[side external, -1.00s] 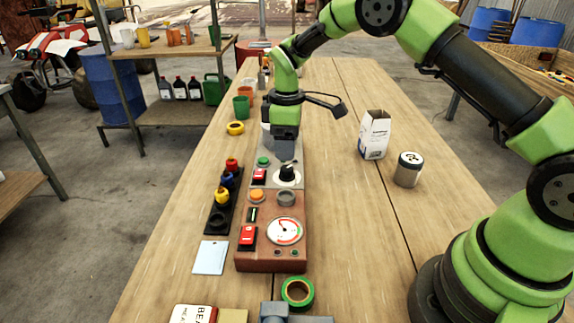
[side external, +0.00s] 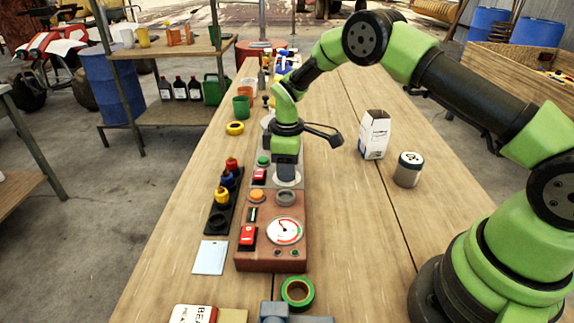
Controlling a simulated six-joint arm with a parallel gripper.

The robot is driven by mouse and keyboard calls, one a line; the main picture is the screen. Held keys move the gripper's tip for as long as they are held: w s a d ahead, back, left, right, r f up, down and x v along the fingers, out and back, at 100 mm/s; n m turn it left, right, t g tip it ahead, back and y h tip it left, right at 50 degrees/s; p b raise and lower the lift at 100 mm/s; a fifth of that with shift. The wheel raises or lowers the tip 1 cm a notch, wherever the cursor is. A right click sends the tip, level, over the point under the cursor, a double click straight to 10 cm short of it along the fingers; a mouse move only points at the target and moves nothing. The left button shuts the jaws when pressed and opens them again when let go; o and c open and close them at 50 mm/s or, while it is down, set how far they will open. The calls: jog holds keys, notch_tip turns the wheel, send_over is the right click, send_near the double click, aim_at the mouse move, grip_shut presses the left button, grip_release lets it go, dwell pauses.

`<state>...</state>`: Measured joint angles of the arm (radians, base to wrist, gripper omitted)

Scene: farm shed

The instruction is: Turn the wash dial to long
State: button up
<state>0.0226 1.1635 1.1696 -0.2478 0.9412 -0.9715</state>
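The wash dial (side external: 289,183) is on the grey panel in the middle of the bench. Only part of its pale round plate shows. Its black knob is hidden behind my gripper (side external: 286,177). My gripper points down right over the dial, with its fingertips at knob height or close to it. I cannot tell whether the fingers touch the knob or how far apart they are. The dial's markings and the way its pointer faces cannot be seen.
A green button (side external: 263,161) and a red switch (side external: 259,175) sit left of the dial. A brown box with a gauge (side external: 285,231) is in front. A white carton (side external: 375,135) and a grey jar (side external: 408,170) stand to the right.

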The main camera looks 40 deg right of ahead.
jog(key=shift+m, duration=0.4)
jog(key=m, duration=1)
jog(key=shift+m, duration=1.8)
jog(key=o, duration=0.9)
